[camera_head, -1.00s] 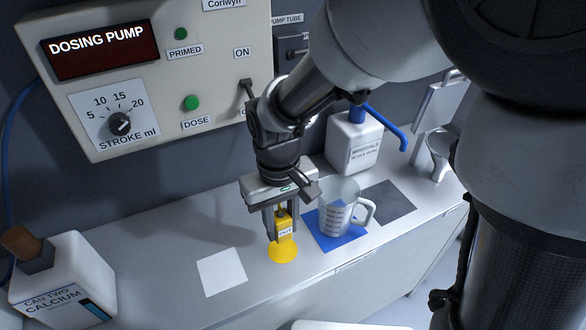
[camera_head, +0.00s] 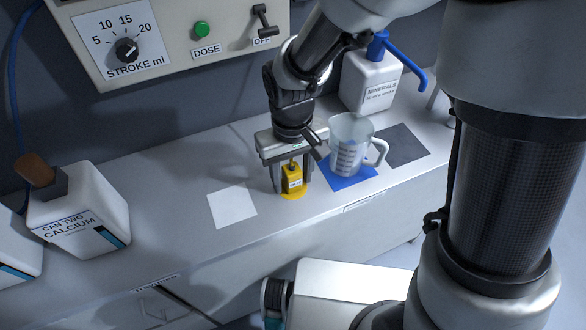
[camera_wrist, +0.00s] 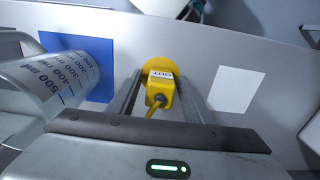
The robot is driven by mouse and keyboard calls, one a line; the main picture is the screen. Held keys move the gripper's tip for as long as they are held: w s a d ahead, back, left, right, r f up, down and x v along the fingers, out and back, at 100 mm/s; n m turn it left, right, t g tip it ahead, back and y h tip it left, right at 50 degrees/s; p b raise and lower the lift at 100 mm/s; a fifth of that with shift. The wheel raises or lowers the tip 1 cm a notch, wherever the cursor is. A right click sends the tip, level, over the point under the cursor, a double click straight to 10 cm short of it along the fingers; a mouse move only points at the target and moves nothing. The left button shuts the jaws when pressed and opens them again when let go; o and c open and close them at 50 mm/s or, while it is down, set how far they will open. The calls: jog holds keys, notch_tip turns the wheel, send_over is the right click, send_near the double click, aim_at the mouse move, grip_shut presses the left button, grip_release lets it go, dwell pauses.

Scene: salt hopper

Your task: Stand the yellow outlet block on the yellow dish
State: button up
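The yellow outlet block (camera_head: 292,183), with an OUT label, stands upright on the flat yellow dish (camera_head: 293,197) on the counter. In the wrist view the block (camera_wrist: 160,92) overlaps the round dish (camera_wrist: 157,66), with a cord at its near end. My gripper (camera_head: 292,188) is above and around the block, one finger on each side. In the wrist view narrow gaps show between the fingers and the block, so my gripper (camera_wrist: 160,85) looks open. The exact seating of the block's base is partly hidden.
A clear measuring jug (camera_head: 350,150) on a blue mat (camera_head: 352,182) stands close to the right of my gripper. A white square (camera_head: 232,206) lies to the left. A minerals bottle (camera_head: 368,85) stands behind, and a calcium can (camera_head: 85,210) at far left.

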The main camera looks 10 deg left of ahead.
aim_at(293, 168)
notch_tip(293, 168, up, 12)
jog(key=shift+f+p, duration=0.1)
jog(key=shift+p, duration=0.9)
jog(key=shift+d+r, duration=0.1)
jog(key=shift+r, duration=0.25)
jog(key=s+d+r+m+t, duration=0.2)
jog(key=d+r, duration=0.3)
jog(key=d, duration=0.5)
jog(key=s+d+r+m+t, duration=0.3)
jog(key=d+r, duration=0.3)
jog(key=d, duration=0.4)
jog(key=shift+s+r+m+t, duration=0.2)
jog(key=shift+s+m+t, duration=0.1)
jog(key=shift+s+m, duration=0.3)
jog(key=shift+w, duration=0.1)
jog(key=shift+c, duration=0.5)
